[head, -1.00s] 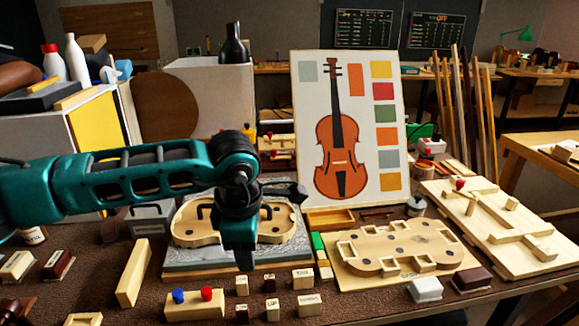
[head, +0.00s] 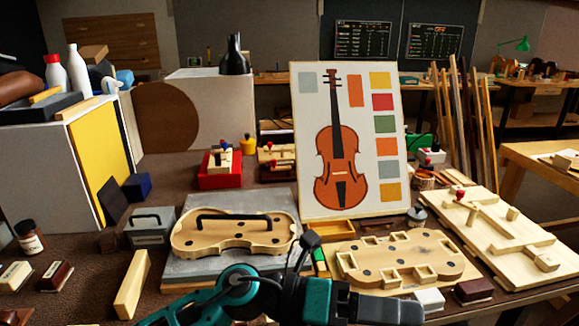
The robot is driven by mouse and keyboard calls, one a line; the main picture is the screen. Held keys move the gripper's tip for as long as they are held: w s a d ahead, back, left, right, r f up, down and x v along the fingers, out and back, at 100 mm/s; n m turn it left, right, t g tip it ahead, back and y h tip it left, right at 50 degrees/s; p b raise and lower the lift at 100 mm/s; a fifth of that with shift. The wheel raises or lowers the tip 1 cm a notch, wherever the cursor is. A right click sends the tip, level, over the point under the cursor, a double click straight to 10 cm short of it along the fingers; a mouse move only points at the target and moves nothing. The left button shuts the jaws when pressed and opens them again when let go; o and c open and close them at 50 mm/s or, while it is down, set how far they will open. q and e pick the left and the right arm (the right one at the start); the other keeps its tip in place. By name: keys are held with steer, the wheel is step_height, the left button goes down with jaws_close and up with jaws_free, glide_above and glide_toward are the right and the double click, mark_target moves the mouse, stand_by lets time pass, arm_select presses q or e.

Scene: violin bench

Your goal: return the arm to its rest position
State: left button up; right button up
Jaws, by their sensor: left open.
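My left arm is teal and black and crosses the bottom middle of the head view. Its gripper (head: 385,308) points to the right, low over the front of the bench, in front of the pale wooden mould (head: 400,258). The gripper is open, and no object shows in it. The arm hides the front of the grey slab (head: 180,268) and the bench in front of it. On the slab lies a violin-shaped wooden plate (head: 235,238) with a black handle. My right gripper is not in view.
A violin picture board (head: 305,150) stands behind. Close to my gripper are a white-topped block (head: 430,299) and a dark block (head: 473,291). A wooden jig board (head: 510,262) lies right. A wooden bar (head: 132,285) and a dark jar (head: 29,238) stand left.

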arm_select(q)
steer(key=w+a+f+n+t+y, duration=0.45)
steer(key=a+n+t, duration=0.45)
steer(key=n, duration=0.7)
steer(key=w+a+f+n+t+y, duration=0.35)
steer(key=a+f+n+t, duration=0.3)
steer(key=n+t, duration=0.65)
steer(key=s+a+f+n+g+y, duration=0.3)
steer(key=s+a+f+n+y, duration=0.1)
steer(key=f, duration=0.5)
steer(key=s+a+f+n+g+y, duration=0.3)
steer(key=s+a+f+n+g, duration=0.1)
steer(key=s+a+f+n, duration=0.3)
steer(key=a+f+n+p, duration=0.1)
steer(key=a+n, duration=0.1)
steer(key=a, duration=0.1)
steer(key=shift+s+a+f+y, duration=0.3)
steer(key=shift+a+f+y, duration=0.05)
steer(key=shift+a+y, duration=0.05)
